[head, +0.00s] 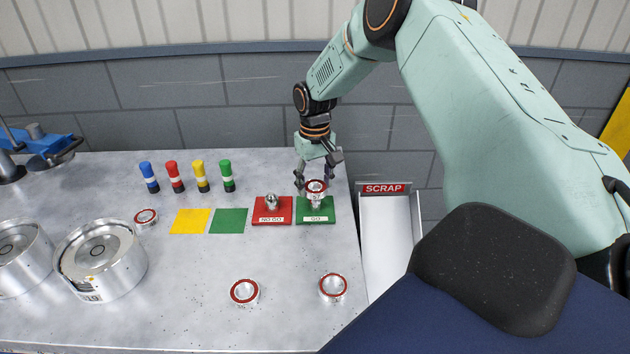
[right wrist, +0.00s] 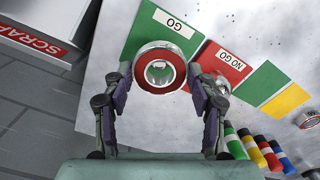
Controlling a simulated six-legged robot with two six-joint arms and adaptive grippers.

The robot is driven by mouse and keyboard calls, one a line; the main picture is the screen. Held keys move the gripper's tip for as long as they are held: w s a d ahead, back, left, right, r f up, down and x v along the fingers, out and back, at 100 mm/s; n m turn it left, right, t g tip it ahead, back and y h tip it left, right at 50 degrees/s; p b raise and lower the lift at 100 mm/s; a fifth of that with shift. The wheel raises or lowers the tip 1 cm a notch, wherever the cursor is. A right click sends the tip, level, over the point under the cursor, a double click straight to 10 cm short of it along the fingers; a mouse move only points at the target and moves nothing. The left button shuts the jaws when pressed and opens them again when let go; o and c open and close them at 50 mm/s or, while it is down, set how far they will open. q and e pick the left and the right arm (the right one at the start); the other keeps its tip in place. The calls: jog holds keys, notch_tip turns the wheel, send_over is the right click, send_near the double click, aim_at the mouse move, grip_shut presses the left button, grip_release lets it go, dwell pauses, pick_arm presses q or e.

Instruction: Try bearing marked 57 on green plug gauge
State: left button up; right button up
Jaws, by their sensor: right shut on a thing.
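A red-ringed bearing (head: 316,187) is between the fingers of my right gripper (head: 317,178), which is shut on it. The bearing is at the plug of the green GO gauge (head: 328,217); I cannot tell whether it is around the plug's top or just above it. In the right wrist view, the gripper (right wrist: 160,82) has one finger at each side of the bearing (right wrist: 141,73), and shiny metal shows through its bore. The green GO plate (right wrist: 143,32) lies beneath. The held bearing's number cannot be read. My left gripper is out of view.
The red NO GO gauge (head: 284,204) stands just left of GO. Other red-ringed bearings lie at front (head: 245,291), front right (head: 333,287) and left (head: 146,216). Coloured markers (head: 200,177) stand behind yellow and green squares. The SCRAP chute (head: 386,240) is right.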

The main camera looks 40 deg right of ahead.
jog(key=shift+d, duration=0.15)
dwell(0.6)
jog(key=shift+f, duration=0.1)
jog(key=shift+p, duration=0.55)
jog(key=shift+f, duration=0.35)
dwell(0.8)
jog(key=o, duration=1.4)
jog(key=shift+o, duration=0.3)
